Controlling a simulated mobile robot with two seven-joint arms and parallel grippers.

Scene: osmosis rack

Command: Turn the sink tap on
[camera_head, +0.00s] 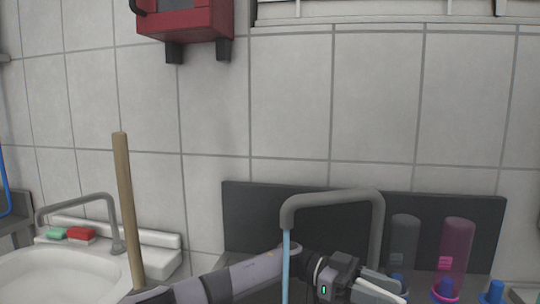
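A grey sink tap (333,197) with a tall bent spout stands in front of a dark panel at the lower right. A thin light-blue stream of water (286,263) runs straight down from its spout. My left arm comes in from the lower left and passes behind the stream. My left gripper (384,288) is low beside the foot of the tap's upright pipe, its light grey fingers pointing right. The tap's handle and base are not visible, and I cannot tell if the gripper touches them or how far its fingers are apart. My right gripper is out of view.
A second grey tap (80,203) stands over a white basin (60,278) at the left, with green and red sponges (79,234) beside it. A wooden pole (127,205) stands near it. Several bottles, one pink (454,255), stand right of my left gripper.

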